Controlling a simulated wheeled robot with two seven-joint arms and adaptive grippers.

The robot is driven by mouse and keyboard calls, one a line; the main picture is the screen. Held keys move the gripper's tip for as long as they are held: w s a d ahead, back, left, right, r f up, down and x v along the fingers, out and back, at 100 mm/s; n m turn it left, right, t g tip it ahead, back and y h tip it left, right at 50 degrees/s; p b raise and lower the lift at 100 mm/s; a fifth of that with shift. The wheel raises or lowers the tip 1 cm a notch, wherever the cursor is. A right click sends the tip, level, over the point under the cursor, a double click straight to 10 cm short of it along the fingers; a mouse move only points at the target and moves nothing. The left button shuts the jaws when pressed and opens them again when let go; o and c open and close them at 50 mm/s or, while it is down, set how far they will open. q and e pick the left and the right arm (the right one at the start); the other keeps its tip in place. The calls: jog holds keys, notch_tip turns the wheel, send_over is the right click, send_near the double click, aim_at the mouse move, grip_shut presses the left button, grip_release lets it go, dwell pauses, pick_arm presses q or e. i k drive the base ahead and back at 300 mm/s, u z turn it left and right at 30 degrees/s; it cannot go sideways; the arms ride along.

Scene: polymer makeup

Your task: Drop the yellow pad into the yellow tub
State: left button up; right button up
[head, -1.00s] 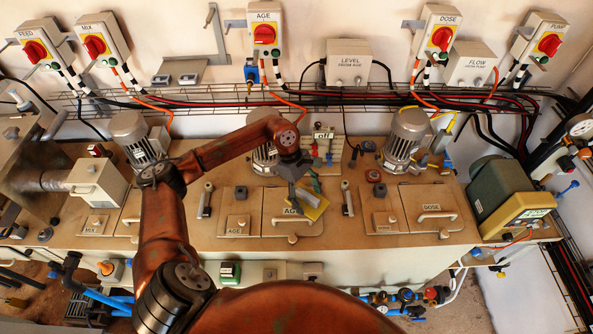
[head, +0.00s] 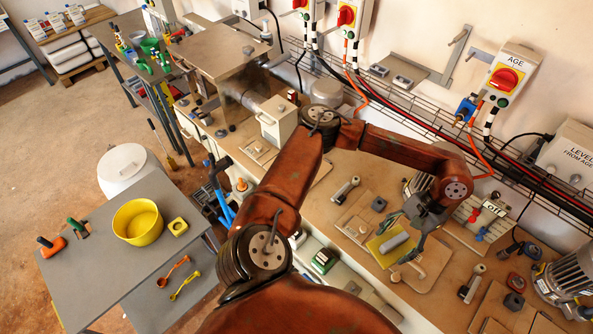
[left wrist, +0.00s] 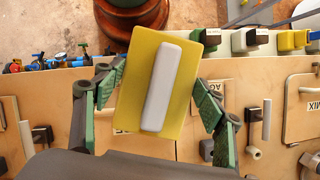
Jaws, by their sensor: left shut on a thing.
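The yellow pad (head: 385,257), a flat rectangle with a pale raised bar, is held by my left gripper (head: 408,240) above the brown bench top. In the left wrist view the pad (left wrist: 142,55) fills the middle between the green-padded fingers (left wrist: 158,92), slightly tilted, with the bar facing the camera. The yellow tub (head: 148,237) is round and open at the top. It stands on the grey table at the left of the head view, well away from the gripper. My right gripper is not in view.
Lidded hatches, a metal box and wall switches line the bench.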

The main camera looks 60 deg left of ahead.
aim_at(145, 230)
jog(key=u, duration=0.25)
jog(key=k, duration=0.75)
jog(key=u, duration=3.15)
jog(key=k, duration=0.5)
jog(key=u, duration=0.8)
jog(key=i, duration=0.45)
jog(key=z, duration=0.8)
jog(key=i, duration=0.85)
jog(key=z, duration=0.9)
